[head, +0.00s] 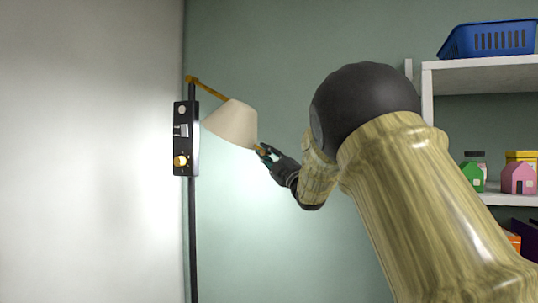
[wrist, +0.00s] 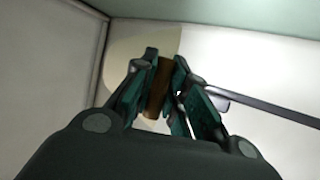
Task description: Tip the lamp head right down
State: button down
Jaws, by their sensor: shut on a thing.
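The lamp head (head: 232,123) is a cream cone-shaped shade at the end of a brass arm (head: 207,89) on a dark upright pole (head: 192,240). It is tilted, its wide end facing down and to the left. My gripper (head: 264,153) is at the shade's lower right edge. In the wrist view my gripper (wrist: 160,95) is shut on a brown handle (wrist: 157,88), with the cream shade (wrist: 135,55) behind it. The far end of the handle is partly hidden by the fingers.
A black control box (head: 186,138) with a brass knob (head: 180,161) is on the pole, left of the shade. White shelves (head: 480,78) at the right hold a blue basket (head: 490,39) and small house shapes (head: 518,178). The wall behind the lamp is bare.

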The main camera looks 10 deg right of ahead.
jog(key=shift+w+a+f, duration=0.1)
jog(key=shift+a+f, duration=0.05)
jog(key=shift+f, duration=0.2)
jog(key=c, duration=1.5)
grip_release()
jog(key=shift+c, duration=0.2)
jog(key=shift+o, duration=0.6)
jog(key=shift+w+a, duration=0.15)
jog(key=shift+a, duration=0.05)
jog(key=shift+d+r, duration=0.1)
jog(key=shift+d, duration=0.05)
jog(key=v, duration=1.2)
